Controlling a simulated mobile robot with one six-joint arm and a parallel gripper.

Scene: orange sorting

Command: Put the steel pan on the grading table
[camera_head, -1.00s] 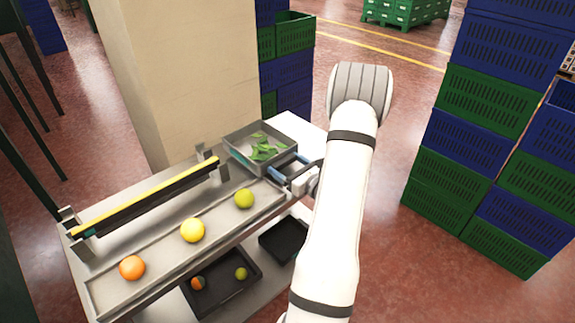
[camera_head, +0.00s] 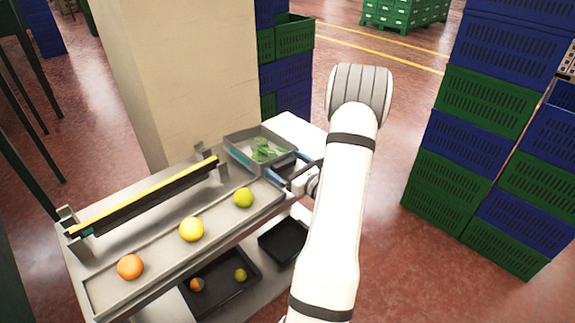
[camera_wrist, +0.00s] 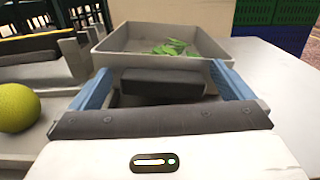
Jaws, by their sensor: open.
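The steel pan (camera_head: 230,160) is a shallow grey square tray with green leaves (camera_head: 263,150) in it. It sits level at the far right end of the grading table (camera_head: 100,222), by the pillar. In the wrist view the pan (camera_wrist: 125,50) is straight ahead, its near wall just beyond the fingers. My gripper (camera_head: 286,167) is open at the pan's near right side. Whether the fingertips touch the pan is hard to tell.
An orange (camera_head: 130,267), a yellow fruit (camera_head: 191,229) and a yellow-green fruit (camera_head: 243,197) lie along the table's channel. A yellow-topped bar (camera_head: 150,195) stands behind them. Black trays (camera_head: 283,240) are below. Stacked crates (camera_head: 465,140) stand right.

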